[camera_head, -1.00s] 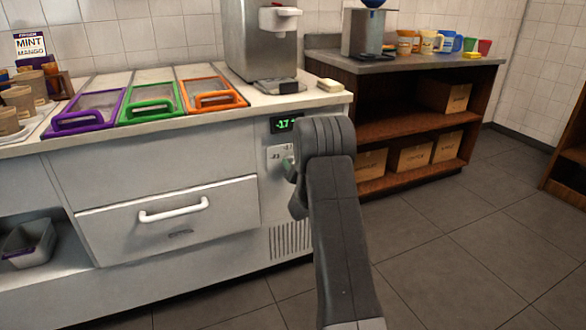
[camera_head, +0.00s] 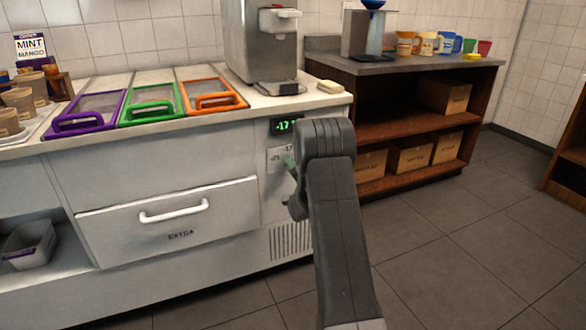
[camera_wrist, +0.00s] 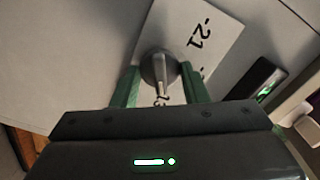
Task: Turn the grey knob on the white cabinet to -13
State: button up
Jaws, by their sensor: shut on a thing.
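The white cabinet (camera_head: 150,170) stands at left and centre in the head view. The grey knob (camera_wrist: 158,68) sits on a pale dial plate on its front, with a "-21" mark beside it in the wrist view. My gripper (camera_wrist: 165,88) has its green fingers on both sides of the knob and is shut on it. In the head view my arm hides the knob and most of the gripper; part of the plate (camera_head: 276,160) shows. Above the plate a dark display (camera_head: 284,126) shows green digits that look like -17.
A white-handled drawer (camera_head: 172,210) is left of the plate, with a vent below it. Purple, green and orange framed lids (camera_head: 212,96) lie on the countertop beside a steel dispenser (camera_head: 262,45). A brown shelf unit (camera_head: 400,125) stands behind at right. The floor at right is clear.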

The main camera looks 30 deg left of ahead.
dwell(0.3)
jog(key=o, duration=1)
jog(key=shift+c, duration=0.2)
jog(key=p+v, duration=0.2)
jog(key=v, duration=1.1)
jog(key=shift+s+d, duration=0.2)
jog(key=shift+d, duration=0.15)
jog(key=b+x, duration=0.2)
jog(key=x, duration=1.2)
jog(key=shift+s, duration=0.15)
